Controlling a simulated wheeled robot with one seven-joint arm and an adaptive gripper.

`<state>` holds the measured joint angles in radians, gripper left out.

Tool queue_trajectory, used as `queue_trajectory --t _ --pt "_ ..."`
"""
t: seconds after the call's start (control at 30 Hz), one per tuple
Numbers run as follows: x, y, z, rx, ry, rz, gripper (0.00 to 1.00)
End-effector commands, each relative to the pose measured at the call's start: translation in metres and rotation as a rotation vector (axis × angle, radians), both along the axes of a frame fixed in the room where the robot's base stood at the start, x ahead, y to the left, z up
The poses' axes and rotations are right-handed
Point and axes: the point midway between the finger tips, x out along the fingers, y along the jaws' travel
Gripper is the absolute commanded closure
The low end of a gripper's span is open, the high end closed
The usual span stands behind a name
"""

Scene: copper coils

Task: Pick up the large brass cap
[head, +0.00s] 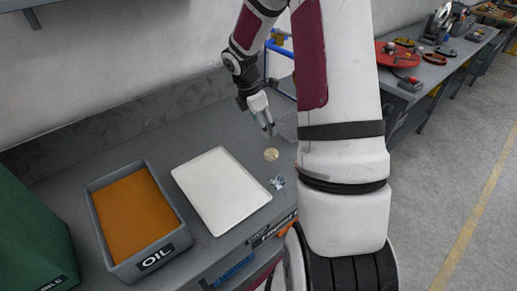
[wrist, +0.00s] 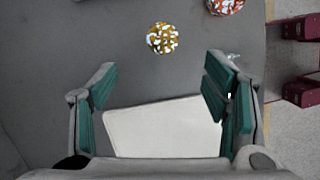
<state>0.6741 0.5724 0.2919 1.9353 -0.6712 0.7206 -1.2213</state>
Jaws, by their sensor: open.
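A round, tan, brass-coloured piece (head: 271,154), which looks like the large brass cap, lies on the grey bench to the right of the white tray. In the wrist view a round gold piece with pale reflections (wrist: 162,38) lies beyond the fingertips, near the middle; it appears to be the same piece. My gripper (head: 269,129) hangs above the bench, close to the cap in the head view. In the wrist view its green-padded fingers (wrist: 160,70) are wide apart with nothing held between them.
A white tray (head: 221,190) lies on the bench; a grey bin of orange-brown contents labelled OIL (head: 118,240) is left of it. A small shiny blue-silver item (head: 278,181) lies near the cap. A reddish round piece (wrist: 225,6) is at the wrist view's top edge.

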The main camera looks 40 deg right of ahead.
Motion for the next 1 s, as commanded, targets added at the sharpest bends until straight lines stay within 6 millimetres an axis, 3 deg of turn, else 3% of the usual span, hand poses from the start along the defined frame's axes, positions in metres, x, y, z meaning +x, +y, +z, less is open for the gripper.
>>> queue_trajectory --t 0.4,0.67,1.0 --pt "-0.006 -0.018 -0.067 0.001 0.003 0.0 0.31" --pt "-0.007 -0.022 -0.084 0.0 0.001 0.0 0.31" --pt "-0.013 -0.031 -0.126 0.001 0.001 0.0 0.31"
